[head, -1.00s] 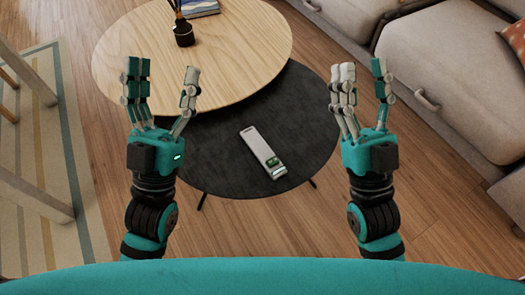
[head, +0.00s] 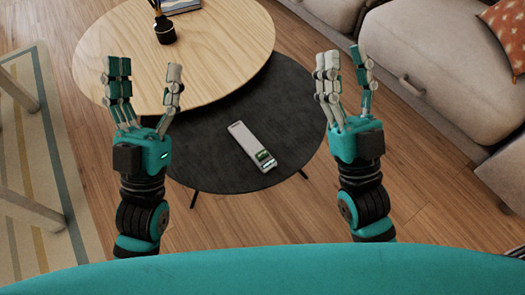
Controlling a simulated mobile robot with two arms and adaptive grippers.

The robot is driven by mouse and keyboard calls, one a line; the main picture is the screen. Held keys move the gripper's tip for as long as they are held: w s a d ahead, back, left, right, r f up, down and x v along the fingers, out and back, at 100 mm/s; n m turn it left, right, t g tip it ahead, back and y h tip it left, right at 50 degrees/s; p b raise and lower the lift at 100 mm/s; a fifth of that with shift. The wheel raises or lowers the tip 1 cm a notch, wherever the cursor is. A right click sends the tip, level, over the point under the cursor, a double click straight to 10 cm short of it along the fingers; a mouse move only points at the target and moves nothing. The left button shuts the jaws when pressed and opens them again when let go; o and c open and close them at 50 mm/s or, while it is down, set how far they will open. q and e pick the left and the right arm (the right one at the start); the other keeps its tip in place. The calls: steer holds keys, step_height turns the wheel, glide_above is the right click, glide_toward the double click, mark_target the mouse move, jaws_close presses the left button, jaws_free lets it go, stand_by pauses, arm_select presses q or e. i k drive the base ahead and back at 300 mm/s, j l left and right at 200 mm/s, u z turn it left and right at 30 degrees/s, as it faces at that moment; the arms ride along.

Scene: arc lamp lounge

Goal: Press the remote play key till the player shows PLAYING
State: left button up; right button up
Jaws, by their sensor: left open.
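A slim pale remote (head: 245,141) lies on the round black table (head: 205,172), long and slightly tilted in the picture. Its near end carries a green key and a small pale area; any lettering is too small to read. My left gripper (head: 146,86) is open and empty, left of the remote and apart from it. My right gripper (head: 343,74) is also open and empty, right of the remote, by the right edge of the black table. I cannot make out a separate player or a PLAYING display.
A higher round wooden table (head: 185,60) overlaps the black one at the back, with a dark reed diffuser (head: 164,29) and a book (head: 180,5) on it. A beige sofa (head: 445,70) with an orange cushion (head: 503,32) stands right. A striped rug (head: 45,170) lies left.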

mark_target(261, 155)
steer(key=j+z, duration=0.4)
steer(key=i+j+z, duration=0.1)
steer(key=z, duration=0.35)
steer(key=j+z, duration=0.4)
steer(key=k+j, duration=0.1)
steer(key=j, duration=0.25)
steer(key=j+z, duration=0.1)
steer(key=j, duration=0.25)
steer(key=k+j, duration=0.15)
steer(key=j, duration=0.2)
steer(key=k+j+z, duration=0.1)
steer(key=j, duration=0.3)
